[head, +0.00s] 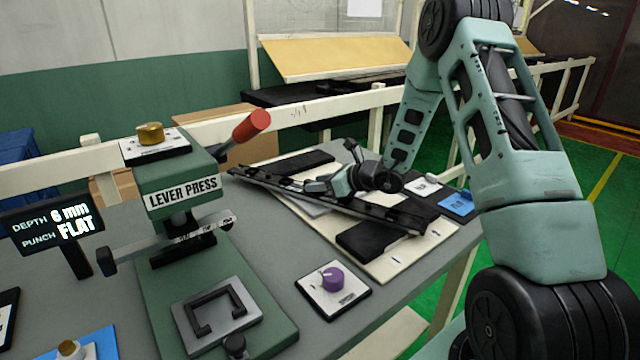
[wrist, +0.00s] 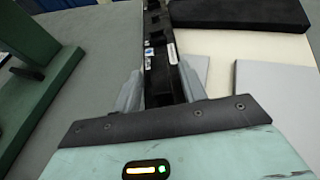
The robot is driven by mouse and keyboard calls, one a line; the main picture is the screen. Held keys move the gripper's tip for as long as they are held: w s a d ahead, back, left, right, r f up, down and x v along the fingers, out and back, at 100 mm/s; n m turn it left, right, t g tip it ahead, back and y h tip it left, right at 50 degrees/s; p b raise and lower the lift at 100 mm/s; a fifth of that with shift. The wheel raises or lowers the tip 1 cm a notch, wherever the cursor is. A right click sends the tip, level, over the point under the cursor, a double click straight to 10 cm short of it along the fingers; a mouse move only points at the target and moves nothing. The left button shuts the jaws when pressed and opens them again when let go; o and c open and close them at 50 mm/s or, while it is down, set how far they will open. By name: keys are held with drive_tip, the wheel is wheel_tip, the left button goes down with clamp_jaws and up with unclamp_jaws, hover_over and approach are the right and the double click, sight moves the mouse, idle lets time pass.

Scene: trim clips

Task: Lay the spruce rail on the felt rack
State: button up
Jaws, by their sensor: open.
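A long dark rail with small clips and labels (head: 375,209), the only rail I make out, lies diagonally across the cream board (head: 405,262). I take it for the spruce rail, though its colour looks near black. Black pads (head: 372,241) on the board look like the felt rack; I cannot tell whether the rail rests on them. My gripper (head: 322,187) is at the rail's middle. In the wrist view my gripper (wrist: 160,80) is open, with one finger on each side of the rail (wrist: 156,40). The fingers hide part of the rail, and contact is unclear.
The green lever press (head: 185,195), with a red-knobbed lever, stands left of the board. A purple knob on a white plate (head: 333,280) sits at the table's front. A display sign (head: 55,222) stands at the left. Grey pads (wrist: 270,85) lie right of the rail.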

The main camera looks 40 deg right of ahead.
drive_tip(key=shift+r, duration=0.3)
drive_tip(key=b+v, duration=0.1)
drive_tip(key=v, duration=1.1)
drive_tip(key=shift+f, duration=0.2)
drive_tip(key=s+a+r+n+g+y, duration=0.1)
drive_tip(key=s+a+n+g, duration=0.3)
drive_tip(key=a, duration=0.5)
drive_tip(key=s+a+n+g+y, duration=0.2)
drive_tip(key=s+a+n+g, duration=0.1)
drive_tip(key=a+n, duration=0.5)
drive_tip(key=s+a+r+n+g+y, duration=0.1)
drive_tip(key=s+a+n+g, duration=0.25)
drive_tip(key=a, duration=0.75)
drive_tip(key=s+a+n+g+h, duration=0.1)
drive_tip(key=s+a+n+h, duration=0.2)
drive_tip(key=s+n, duration=0.6)
drive_tip(key=s+a+n+h, duration=0.4)
drive_tip(key=s+n, duration=0.5)
drive_tip(key=n, duration=0.5)
drive_tip(key=shift+a+g+h, duration=0.15)
drive_tip(key=shift+g+h, duration=0.2)
drive_tip(key=shift+h, duration=0.65)
drive_tip(key=shift+f, duration=0.15)
